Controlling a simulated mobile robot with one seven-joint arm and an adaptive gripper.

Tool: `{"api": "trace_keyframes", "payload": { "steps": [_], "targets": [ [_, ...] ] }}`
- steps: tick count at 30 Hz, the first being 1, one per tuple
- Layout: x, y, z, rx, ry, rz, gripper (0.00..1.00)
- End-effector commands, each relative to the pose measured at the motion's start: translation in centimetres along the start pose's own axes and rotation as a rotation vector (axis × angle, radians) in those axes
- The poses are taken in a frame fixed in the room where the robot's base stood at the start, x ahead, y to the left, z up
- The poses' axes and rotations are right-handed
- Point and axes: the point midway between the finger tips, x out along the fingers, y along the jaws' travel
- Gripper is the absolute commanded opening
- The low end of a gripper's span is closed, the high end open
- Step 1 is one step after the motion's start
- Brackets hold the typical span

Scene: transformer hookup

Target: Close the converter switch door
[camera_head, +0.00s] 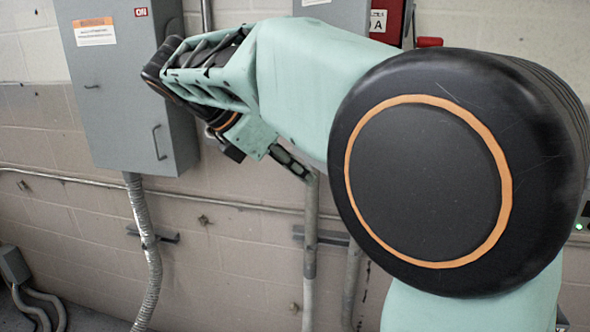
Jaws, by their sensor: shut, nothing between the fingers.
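A grey wall cabinet (112,115) with a door handle (159,142), a small latch, an orange-and-white label and a red ON sign is at the upper left. Its front looks flush with its box. A second grey cabinet (343,14) is at the top centre, mostly hidden behind my arm, with a red switch panel (385,22) beside it. I cannot tell which one is the converter switch, and the second cabinet's door is not clear. My gripper (302,173) is shut and empty, pointing down and right, to the right of the left cabinet and in front of the wall.
A flexible conduit (144,245) runs down from the left cabinet. Vertical pipes (310,235) and a horizontal pipe (75,185) run along the block wall. A small grey box (13,264) is at the lower left. My arm covers much of the right side.

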Motion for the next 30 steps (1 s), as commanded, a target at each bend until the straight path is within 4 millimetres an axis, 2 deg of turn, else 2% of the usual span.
{"api": "trace_keyframes", "payload": {
  "steps": [1,9,12,18,30],
  "targets": [
    [1.3,-0.1,0.0,0.001,0.000,-0.005,0.00],
    [7.0,-0.2,0.0,0.003,0.002,-0.004,0.00],
    [7.9,-0.1,1.4,0.005,0.002,-0.002,0.00],
    [9.2,-0.1,2.6,0.003,0.002,-0.001,0.00],
    [9.4,-0.1,2.8,0.003,0.002,0.000,0.00]
  ]
}}
